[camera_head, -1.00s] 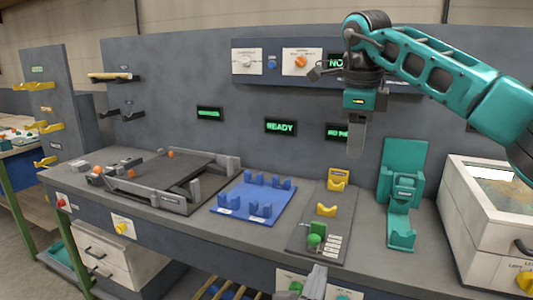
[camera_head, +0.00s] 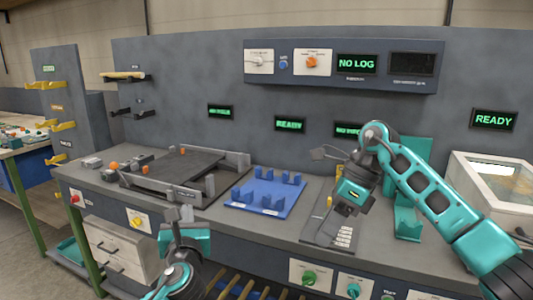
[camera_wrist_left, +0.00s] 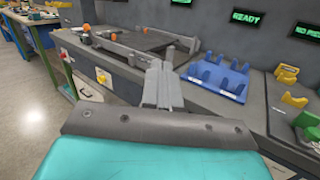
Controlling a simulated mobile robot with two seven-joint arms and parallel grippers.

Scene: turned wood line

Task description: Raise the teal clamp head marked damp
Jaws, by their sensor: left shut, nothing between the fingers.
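The teal clamp stand (camera_head: 408,218) is at the right of the bench, largely hidden behind my right arm. Its clamp head and any damp marking cannot be made out. My right gripper (camera_head: 322,238) points down over the grey plate with the yellow cradle, left of the teal stand. Whether its fingers are open cannot be seen. My left gripper (camera_head: 179,213) is shut and empty at the bench's front edge, far left of the teal stand. Its fingers also show in the left wrist view (camera_wrist_left: 163,82), with the bench behind them.
A blue fixture plate (camera_head: 265,200) lies mid-bench. A dark tray fixture (camera_head: 170,172) with grey blocks is to its left. A white box with a window (camera_head: 490,195) stands at the right end. The back panel carries knobs and green displays, one reading READY (camera_head: 493,119).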

